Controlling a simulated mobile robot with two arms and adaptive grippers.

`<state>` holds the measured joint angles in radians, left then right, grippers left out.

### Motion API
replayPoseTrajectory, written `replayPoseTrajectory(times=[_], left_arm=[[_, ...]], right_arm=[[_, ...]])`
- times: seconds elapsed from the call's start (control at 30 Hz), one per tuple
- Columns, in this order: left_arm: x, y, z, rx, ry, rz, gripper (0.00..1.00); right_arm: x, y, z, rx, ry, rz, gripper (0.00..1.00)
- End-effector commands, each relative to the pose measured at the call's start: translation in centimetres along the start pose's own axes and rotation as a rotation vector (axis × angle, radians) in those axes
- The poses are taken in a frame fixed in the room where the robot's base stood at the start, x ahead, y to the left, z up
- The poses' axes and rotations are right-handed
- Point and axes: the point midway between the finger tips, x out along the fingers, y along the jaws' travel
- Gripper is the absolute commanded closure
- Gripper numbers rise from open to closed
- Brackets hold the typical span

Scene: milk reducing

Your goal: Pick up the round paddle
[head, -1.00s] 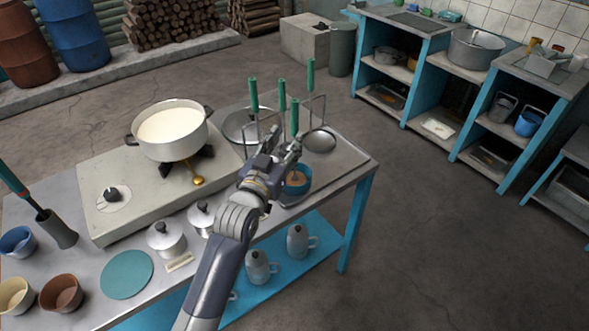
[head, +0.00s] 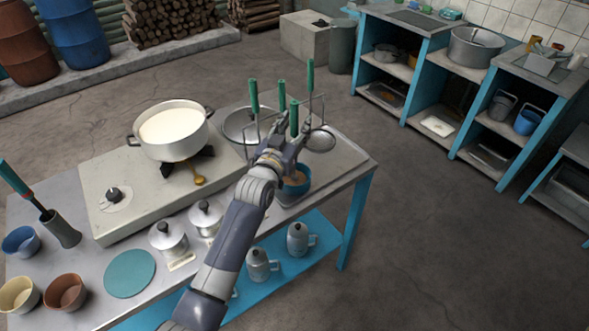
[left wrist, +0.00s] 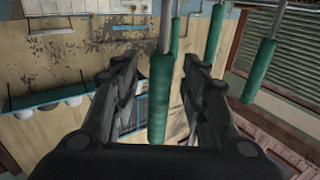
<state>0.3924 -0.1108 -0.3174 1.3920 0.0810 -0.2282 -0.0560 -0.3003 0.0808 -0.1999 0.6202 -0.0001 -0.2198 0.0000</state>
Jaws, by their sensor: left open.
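Several green-handled utensils hang upright at a rack at the table's far right end. One, with its green handle (head: 310,75) at the right, seems to carry a round metal head (head: 320,140). I cannot tell for sure which utensil is the round paddle. My left gripper (head: 288,135) is open beside the nearest green handle (head: 294,117). In the left wrist view, a green handle (left wrist: 160,98) hangs between the open fingers of my left gripper (left wrist: 160,66), with no clear grip. The lower end of that utensil is hidden by my gripper. My right gripper is out of view.
A pot of milk (head: 172,132) stands on the stove (head: 115,220). A steel pan (head: 238,122) lies behind the rack, and a blue bowl (head: 298,188) sits just below my gripper. Lidded pots (head: 168,238) stand nearer. Other green handles (left wrist: 258,72) crowd the right side.

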Motion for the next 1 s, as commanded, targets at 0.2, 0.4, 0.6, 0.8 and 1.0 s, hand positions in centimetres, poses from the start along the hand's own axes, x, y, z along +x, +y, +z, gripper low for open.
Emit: replayPoseTrajectory(times=[0.2,0.4,0.6,0.8,1.0], left_arm=[[0.0,0.0,0.0,0.000,0.000,0.000,0.75],[0.0,0.0,0.0,0.000,0.000,0.000,1.00],[0.0,0.0,-0.2,0.000,0.004,0.000,1.00],[0.0,0.0,-1.6,0.001,0.008,0.000,1.00],[0.0,0.0,-5.7,0.002,0.010,0.000,1.00]], right_arm=[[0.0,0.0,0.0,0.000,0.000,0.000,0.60],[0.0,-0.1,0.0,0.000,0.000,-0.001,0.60],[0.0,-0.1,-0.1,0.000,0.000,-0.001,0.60],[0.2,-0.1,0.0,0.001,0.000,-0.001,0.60],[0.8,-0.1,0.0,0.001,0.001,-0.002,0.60]])
